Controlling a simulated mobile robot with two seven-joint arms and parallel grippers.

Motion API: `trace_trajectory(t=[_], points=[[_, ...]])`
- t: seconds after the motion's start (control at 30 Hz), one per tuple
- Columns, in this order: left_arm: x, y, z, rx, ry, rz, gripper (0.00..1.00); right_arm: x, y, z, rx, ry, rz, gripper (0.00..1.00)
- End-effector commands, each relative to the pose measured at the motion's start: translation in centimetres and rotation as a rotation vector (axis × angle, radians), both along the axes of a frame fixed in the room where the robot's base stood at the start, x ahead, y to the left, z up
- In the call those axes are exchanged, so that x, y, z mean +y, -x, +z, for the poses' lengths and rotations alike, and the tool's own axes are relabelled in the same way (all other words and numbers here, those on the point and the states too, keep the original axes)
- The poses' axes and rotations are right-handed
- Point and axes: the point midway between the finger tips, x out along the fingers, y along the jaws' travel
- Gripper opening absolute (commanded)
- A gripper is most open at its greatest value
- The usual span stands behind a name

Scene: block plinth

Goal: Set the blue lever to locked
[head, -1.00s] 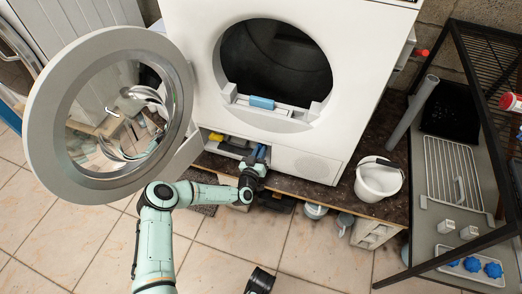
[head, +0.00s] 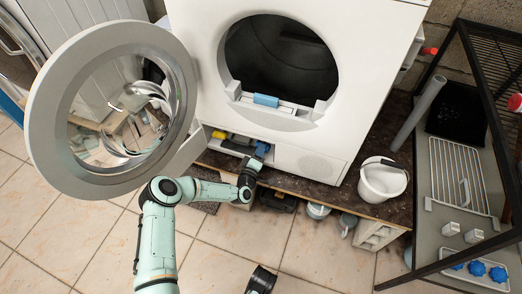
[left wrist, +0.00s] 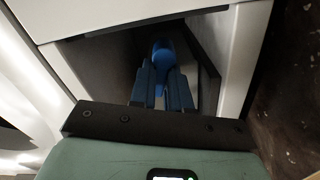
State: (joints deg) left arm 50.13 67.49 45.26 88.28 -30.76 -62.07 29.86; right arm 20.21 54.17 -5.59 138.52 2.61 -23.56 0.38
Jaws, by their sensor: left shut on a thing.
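The blue lever (head: 262,147) is inside a low, open recess at the front of the white machine. I see no marking for locked.
The machine's round door (head: 112,108) stands open at the left, close above my left arm. A light blue block (head: 265,100) lies at the drum opening's lower lip. A yellow thing (head: 218,134) sits in the recess. A white bucket (head: 378,184) and a black-framed rack (head: 448,255) are at the right.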

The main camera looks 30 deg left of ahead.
Motion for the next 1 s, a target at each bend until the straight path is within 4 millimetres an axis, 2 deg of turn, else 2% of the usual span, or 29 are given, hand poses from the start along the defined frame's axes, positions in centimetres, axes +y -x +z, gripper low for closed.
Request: trace_trajectory(t=[0.4,1.0], points=[[-0.02,0.09,-0.68,-0.056,0.249,-0.002,0.00,-0.07,0.56,-0.19,0.018,-0.001,-0.003,0.43],[-0.09,0.07,-0.78,-0.070,0.308,-0.005,0.00,-0.07,0.61,-0.20,0.020,-0.001,-0.002,0.43]])
